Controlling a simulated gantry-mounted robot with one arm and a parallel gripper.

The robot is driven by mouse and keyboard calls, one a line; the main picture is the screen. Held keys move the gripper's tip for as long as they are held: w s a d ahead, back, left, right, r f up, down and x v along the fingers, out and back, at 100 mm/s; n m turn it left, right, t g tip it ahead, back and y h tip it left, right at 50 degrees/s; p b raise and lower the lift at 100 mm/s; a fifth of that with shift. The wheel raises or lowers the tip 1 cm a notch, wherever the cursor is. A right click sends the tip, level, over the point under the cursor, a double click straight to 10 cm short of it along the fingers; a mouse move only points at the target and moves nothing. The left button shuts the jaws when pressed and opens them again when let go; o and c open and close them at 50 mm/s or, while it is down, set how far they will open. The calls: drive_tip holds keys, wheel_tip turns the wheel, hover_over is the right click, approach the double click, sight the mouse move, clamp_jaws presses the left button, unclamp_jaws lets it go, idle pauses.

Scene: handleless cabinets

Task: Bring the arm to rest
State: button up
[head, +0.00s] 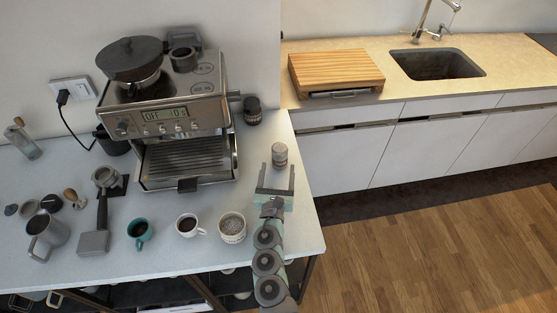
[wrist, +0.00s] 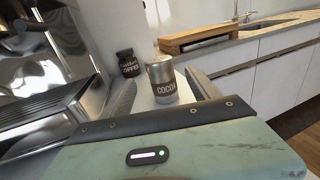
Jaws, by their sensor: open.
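My gripper (head: 275,181) is open and empty at the right end of the white counter, its fingers pointing toward the back. A cocoa tin (head: 279,155) stands upright on the counter just beyond the fingertips. In the wrist view the cocoa tin (wrist: 163,80) shows between and ahead of the two fingers, and I cannot tell whether they touch it. My arm (head: 268,262) reaches in from the bottom of the head view.
An espresso machine (head: 180,115) stands left of my gripper. A coffee jar (head: 252,110) stands behind the tin. A speckled cup (head: 232,227), a white cup (head: 187,225) and a teal cup (head: 140,231) stand left of my arm. Open floor (head: 430,250) lies to the right.

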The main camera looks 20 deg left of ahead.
drive_tip(key=shift+s, duration=0.45)
drive_tip(key=shift+d, duration=0.1)
